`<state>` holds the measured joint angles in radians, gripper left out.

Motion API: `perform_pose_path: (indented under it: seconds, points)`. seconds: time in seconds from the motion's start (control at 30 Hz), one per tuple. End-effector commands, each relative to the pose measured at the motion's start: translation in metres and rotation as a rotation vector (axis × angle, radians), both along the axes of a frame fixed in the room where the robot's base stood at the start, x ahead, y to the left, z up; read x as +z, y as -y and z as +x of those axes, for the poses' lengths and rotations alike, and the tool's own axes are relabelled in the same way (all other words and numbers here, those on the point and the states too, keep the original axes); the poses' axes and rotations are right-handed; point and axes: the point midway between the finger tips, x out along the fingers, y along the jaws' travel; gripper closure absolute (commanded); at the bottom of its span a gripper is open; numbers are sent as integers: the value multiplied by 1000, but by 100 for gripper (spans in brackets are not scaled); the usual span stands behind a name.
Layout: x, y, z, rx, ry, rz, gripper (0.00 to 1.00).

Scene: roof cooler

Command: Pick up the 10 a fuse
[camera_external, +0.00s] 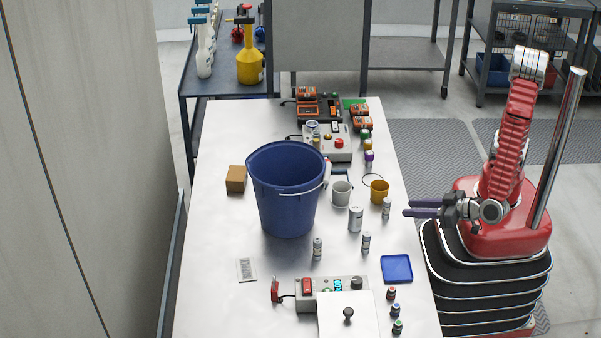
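My gripper (408,208) is at the right edge of the table, level with the mugs, its two dark fingers pointing left. The fingers look apart with nothing between them. No label reading 10 A is legible, so I cannot tell which item is the 10 A fuse. Small grey-white cylinders with labels stand on the table: one (317,249) in front of the bucket, one (366,242) to its right, one (386,208) by the yellow mug, and a thicker one (355,218). Small dark cylinders with red (391,294), blue (395,310) and green (397,327) tops stand at the front right.
A large blue bucket (285,195) stands mid-table, beside a white mug (341,193) and a yellow mug (379,191). A blue tray (397,268) lies at the right edge. A control box (318,304) and white lidded panel (350,326) are in front. The left front is mostly clear.

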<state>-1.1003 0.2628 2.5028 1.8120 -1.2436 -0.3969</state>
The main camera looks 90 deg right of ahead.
Motion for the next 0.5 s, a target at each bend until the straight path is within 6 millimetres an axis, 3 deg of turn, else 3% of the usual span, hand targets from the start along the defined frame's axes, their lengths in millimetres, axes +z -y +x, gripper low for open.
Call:
perform_pose_path:
  seconds: [0.5]
  points:
    - [-18,25,37,-3,-1,-1,71]
